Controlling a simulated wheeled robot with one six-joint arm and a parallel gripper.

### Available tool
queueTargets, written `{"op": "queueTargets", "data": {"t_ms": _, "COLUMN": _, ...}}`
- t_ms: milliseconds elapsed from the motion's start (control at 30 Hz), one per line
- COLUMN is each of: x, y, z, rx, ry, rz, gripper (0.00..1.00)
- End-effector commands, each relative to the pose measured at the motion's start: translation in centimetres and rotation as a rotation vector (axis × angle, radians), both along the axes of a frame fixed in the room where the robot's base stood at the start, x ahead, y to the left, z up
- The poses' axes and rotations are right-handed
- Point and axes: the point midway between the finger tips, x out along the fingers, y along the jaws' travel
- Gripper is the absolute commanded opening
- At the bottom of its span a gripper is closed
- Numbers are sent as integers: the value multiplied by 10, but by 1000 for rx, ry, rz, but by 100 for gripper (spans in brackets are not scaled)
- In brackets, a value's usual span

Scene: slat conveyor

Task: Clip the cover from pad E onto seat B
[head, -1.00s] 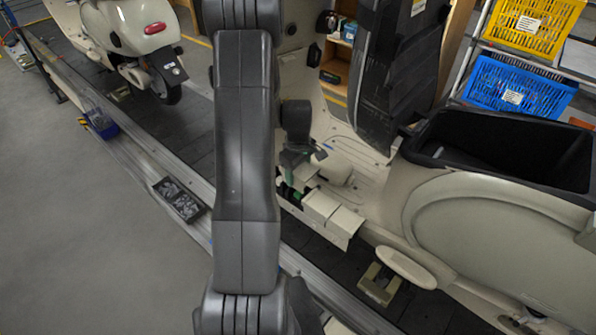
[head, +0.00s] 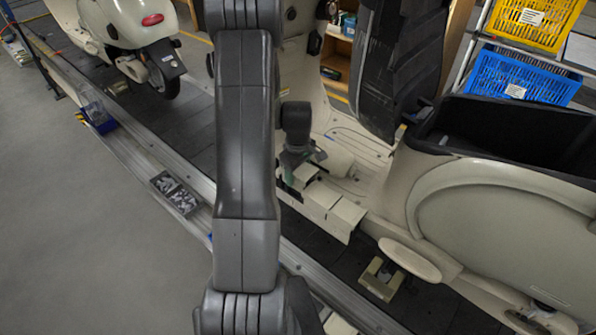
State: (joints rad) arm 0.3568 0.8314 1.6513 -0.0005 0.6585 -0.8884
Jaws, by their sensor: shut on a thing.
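My gripper (head: 303,161) hangs at the scooter's footboard edge, partly behind my own arm. It is shut on a small beige cover (head: 306,173), mostly hidden by the fingers. The held cover is close above the row along the edge of the footboard (head: 358,170); I cannot tell whether it touches. To its right in the row are two beige covers, one nearer (head: 322,194) and one at the end (head: 346,216). No letters for pad E or seat B can be read, and my arm hides the left part of the row.
The scooter stands on a slat conveyor (head: 315,251) with a metal side rail (head: 150,160). A tray of small parts (head: 174,193) and a blue bin (head: 98,120) are on the rail. The black seat (head: 402,65) stands up behind the gripper. Grey floor is free at left.

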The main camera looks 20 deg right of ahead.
Motion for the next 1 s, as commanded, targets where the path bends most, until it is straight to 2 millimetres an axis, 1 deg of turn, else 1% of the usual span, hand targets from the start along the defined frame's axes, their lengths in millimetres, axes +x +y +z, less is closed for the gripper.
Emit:
{"op": "queueTargets", "data": {"t_ms": 33, "x": 0, "y": 0, "z": -5, "rx": 0, "ry": 0, "rz": 0, "gripper": 36}}
{"op": "queueTargets", "data": {"t_ms": 500, "x": 0, "y": 0, "z": -28, "rx": 0, "ry": 1, "rz": 0, "gripper": 36}}
{"op": "queueTargets", "data": {"t_ms": 700, "x": 0, "y": 0, "z": -33, "rx": 0, "ry": 1, "rz": 0, "gripper": 36}}
{"op": "queueTargets", "data": {"t_ms": 1000, "x": 0, "y": 0, "z": -33, "rx": 1, "ry": 1, "rz": 0, "gripper": 36}}
